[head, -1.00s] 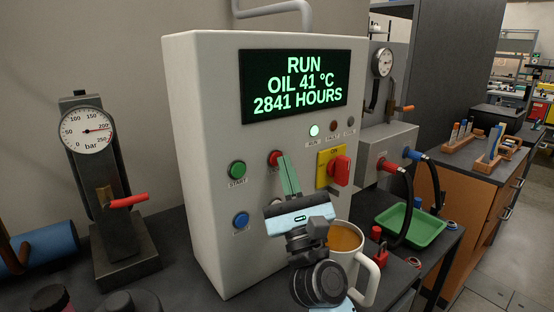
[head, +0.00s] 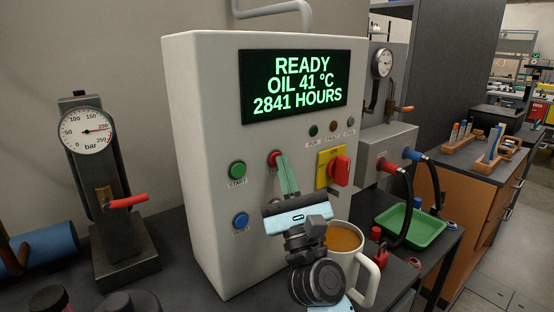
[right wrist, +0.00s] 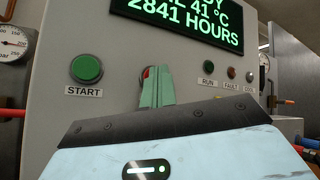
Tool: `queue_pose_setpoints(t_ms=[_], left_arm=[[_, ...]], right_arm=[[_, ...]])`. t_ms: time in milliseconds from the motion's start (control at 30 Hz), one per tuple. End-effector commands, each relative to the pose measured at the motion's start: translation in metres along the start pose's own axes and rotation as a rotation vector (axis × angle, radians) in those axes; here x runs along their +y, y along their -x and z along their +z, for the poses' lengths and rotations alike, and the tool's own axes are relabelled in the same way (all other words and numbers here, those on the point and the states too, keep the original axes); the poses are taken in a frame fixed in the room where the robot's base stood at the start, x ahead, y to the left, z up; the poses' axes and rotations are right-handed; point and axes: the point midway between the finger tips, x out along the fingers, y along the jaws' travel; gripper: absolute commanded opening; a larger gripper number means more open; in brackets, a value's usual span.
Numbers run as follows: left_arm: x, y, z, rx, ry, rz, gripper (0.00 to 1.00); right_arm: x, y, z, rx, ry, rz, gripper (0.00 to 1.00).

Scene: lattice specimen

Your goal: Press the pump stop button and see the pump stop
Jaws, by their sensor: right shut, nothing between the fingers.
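The white pump control box (head: 205,130) has a screen (head: 295,83) that reads READY, OIL 41 °C, 2841 HOURS. The red stop button (head: 273,157) is on its front, right of the green START button (head: 237,170). My right gripper (head: 283,160) is shut and empty, its fingertips at the red button and partly covering it. In the right wrist view only a sliver of the red button (right wrist: 146,73) shows behind the fingers. I cannot tell whether they touch. The run lamp (head: 313,131) is dark. My left gripper is not in view.
A blue button (head: 240,220) is below START. A red rotary switch (head: 340,171) on a yellow plate is to the right. A mug (head: 357,262) of brown liquid stands close beside my right gripper. A green tray (head: 410,228) and hoses are further right.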

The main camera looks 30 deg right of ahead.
Motion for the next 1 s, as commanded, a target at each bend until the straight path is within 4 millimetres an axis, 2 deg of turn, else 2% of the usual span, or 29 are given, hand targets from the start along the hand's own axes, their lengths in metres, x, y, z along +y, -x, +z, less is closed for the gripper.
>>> queue_pose_setpoints(t_ms=[300, 667, 1000], left_arm=[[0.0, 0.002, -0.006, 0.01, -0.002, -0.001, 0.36], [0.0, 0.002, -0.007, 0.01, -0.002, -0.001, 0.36], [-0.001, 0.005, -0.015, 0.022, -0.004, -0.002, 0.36]], right_arm=[[-0.007, 0.009, 0.007, 0.001, 0.0, 0.0, 0.0], [-0.008, 0.011, 0.007, 0.0, 0.0, 0.0, 0.0], [-0.022, 0.03, 0.022, 0.001, 0.002, 0.0, 0.0]])
